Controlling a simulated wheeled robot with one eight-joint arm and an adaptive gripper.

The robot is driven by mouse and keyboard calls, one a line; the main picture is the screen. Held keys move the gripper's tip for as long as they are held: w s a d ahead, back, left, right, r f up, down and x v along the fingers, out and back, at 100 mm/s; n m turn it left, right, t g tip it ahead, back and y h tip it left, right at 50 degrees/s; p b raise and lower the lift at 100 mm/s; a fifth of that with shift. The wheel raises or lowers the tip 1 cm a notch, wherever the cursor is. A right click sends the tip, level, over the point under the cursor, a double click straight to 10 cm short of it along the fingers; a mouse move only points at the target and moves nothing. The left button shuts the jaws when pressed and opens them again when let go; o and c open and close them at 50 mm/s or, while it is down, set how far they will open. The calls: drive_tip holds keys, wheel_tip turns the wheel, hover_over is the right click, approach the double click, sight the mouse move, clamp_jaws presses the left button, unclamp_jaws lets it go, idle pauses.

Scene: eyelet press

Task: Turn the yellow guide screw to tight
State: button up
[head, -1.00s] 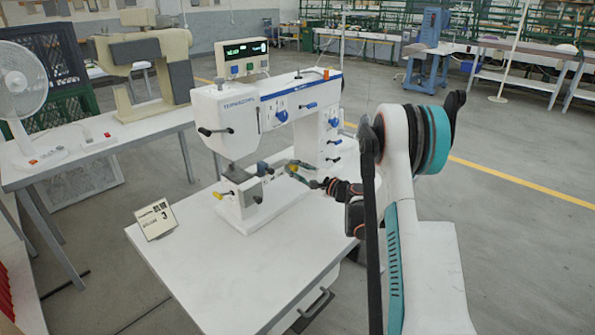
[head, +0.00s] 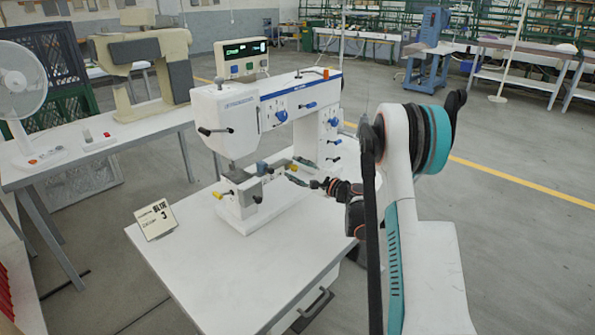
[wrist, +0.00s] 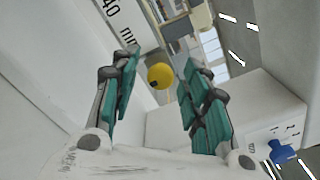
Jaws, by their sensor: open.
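A round yellow knob (wrist: 160,76) with a small dark mark shows in the wrist view. It appears between the teal fingertips and a little beyond them, with a gap on each side. My gripper (wrist: 157,72) is open and empty. In the head view my gripper (head: 290,173) is at the right of the white eyelet press (head: 225,120), low and close to its lower arm. I cannot tell which of these, if any, is the knob in the wrist view.
The press stands on a white table (head: 215,285) with a small placard (head: 156,219) at its left. Blue knobs (head: 282,116) and dark-handled levers stick out of the press. A blue knob (wrist: 283,150) shows at the wrist view's lower right. The table's front is clear.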

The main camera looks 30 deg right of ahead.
drive_tip(key=v, duration=1.2)
drive_tip(key=shift+w, duration=0.1)
